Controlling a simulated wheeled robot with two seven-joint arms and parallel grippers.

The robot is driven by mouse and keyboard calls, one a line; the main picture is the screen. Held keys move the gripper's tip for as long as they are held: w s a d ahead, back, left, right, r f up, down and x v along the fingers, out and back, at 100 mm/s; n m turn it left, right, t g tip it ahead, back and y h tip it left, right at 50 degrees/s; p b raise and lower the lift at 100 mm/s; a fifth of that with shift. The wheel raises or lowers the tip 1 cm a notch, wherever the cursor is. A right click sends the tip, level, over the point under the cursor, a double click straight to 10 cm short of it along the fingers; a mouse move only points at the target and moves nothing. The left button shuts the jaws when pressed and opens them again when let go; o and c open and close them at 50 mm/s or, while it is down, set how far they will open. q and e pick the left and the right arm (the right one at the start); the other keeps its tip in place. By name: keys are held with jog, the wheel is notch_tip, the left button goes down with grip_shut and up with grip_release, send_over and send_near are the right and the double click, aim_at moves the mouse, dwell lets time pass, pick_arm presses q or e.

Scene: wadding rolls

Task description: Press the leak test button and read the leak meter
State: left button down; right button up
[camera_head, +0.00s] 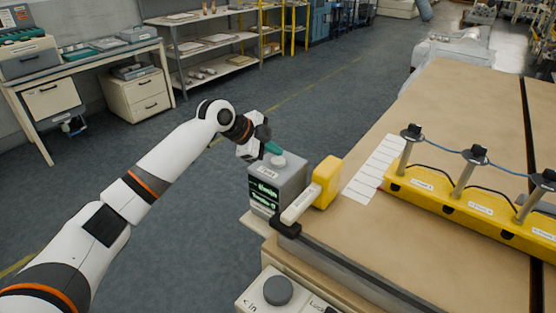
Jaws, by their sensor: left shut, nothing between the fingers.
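A grey box (290,185) stands at the near left corner of the table, with a dark display (264,194) on its front. The display shows two lines of green text, too small to read surely. A pale round button (278,161) sits on top, above a small white label. My left gripper (273,148) is shut and empty, its teal fingertips just over the button. I cannot tell whether they touch it. My right gripper is not in view.
A yellow block with a white handle (327,181) stands right beside the box. A long yellow rack (455,205) with several dark-topped posts lies farther right. A grey knob (278,290) is at the bottom. The tan tabletop (460,110) is clear behind.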

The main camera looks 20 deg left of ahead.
aim_at(274, 162)
pick_arm(q)
jog(key=shift+f, duration=0.1)
dwell(0.3)
jog(key=shift+f, duration=0.35)
jog(key=shift+f, duration=0.55)
dwell(0.6)
jog(key=shift+r, duration=0.1)
jog(key=shift+r+p, duration=0.8)
jog(key=shift+r, duration=0.05)
notch_tip(274, 162, up, 5)
jog(key=p, duration=0.4)
jog(key=shift+r, duration=0.1)
